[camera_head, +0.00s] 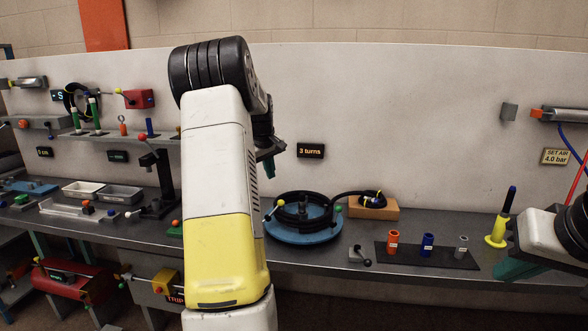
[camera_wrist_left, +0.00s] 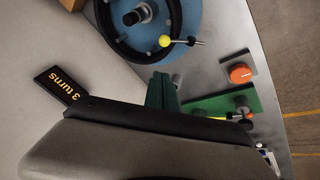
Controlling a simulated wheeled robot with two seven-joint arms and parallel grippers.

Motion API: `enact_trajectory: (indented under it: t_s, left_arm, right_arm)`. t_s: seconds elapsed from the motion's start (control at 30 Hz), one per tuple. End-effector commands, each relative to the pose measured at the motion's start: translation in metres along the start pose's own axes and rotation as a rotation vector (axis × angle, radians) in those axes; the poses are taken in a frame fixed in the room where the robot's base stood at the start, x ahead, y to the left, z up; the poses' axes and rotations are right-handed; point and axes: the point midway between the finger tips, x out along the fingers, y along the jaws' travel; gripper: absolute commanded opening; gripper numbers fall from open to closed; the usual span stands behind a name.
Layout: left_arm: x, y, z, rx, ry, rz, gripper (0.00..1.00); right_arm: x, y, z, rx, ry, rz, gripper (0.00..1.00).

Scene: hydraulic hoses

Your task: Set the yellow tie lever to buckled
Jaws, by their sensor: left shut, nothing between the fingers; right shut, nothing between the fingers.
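A lever with a yellow ball knob (camera_head: 281,202) stands at the left rim of the blue round turntable (camera_head: 300,238), which carries a coiled black hose. The lever also shows in the wrist view, its yellow ball (camera_wrist_left: 164,41) beside the turntable's edge with a thin dark rod. I cannot tell its setting. My left gripper (camera_head: 268,166) is shut and empty, raised above and behind the turntable, near the wall; its green fingers (camera_wrist_left: 162,92) show apart from the lever. My right gripper (camera_head: 512,268) is shut and empty at the far right, low over the bench's front edge.
A "3 turns" sign (camera_head: 311,151) hangs on the wall. A wooden block (camera_head: 372,209) holds a hose end with a yellow band. A dark mat (camera_head: 424,257) with several coloured cups lies to the right. My left arm hides the bench's middle left.

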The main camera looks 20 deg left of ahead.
Motion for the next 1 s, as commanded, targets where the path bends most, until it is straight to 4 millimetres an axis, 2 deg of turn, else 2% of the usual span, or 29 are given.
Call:
enact_trajectory:
  t_s: [0.03, 0.2, 0.27, 0.4, 0.6, 1.0]
  left_arm:
    - [0.013, -0.001, 0.001, 0.000, -0.003, -0.001, 0.00]
    - [0.049, 0.001, 0.001, 0.000, -0.003, 0.000, 0.00]
    - [0.059, 0.001, 0.003, 0.001, -0.003, 0.000, 0.00]
    - [0.071, 0.001, 0.019, 0.001, -0.001, 0.002, 0.00]
    - [0.081, 0.001, 0.028, 0.001, 0.001, 0.001, 0.00]
    - [0.082, 0.001, 0.029, 0.002, 0.001, 0.000, 0.00]
  right_arm:
    - [0.000, 0.000, 0.000, 0.000, 0.000, 0.000, 0.00]
    - [0.000, 0.000, 0.000, 0.000, 0.000, 0.000, 0.00]
    - [0.000, 0.000, 0.000, 0.000, 0.000, 0.000, 0.00]
    - [0.000, 0.000, 0.000, 0.000, 0.000, 0.000, 0.00]
    - [0.000, 0.000, 0.000, 0.000, 0.000, 0.000, 0.00]
    - [0.000, 0.000, 0.000, 0.000, 0.000, 0.000, 0.00]
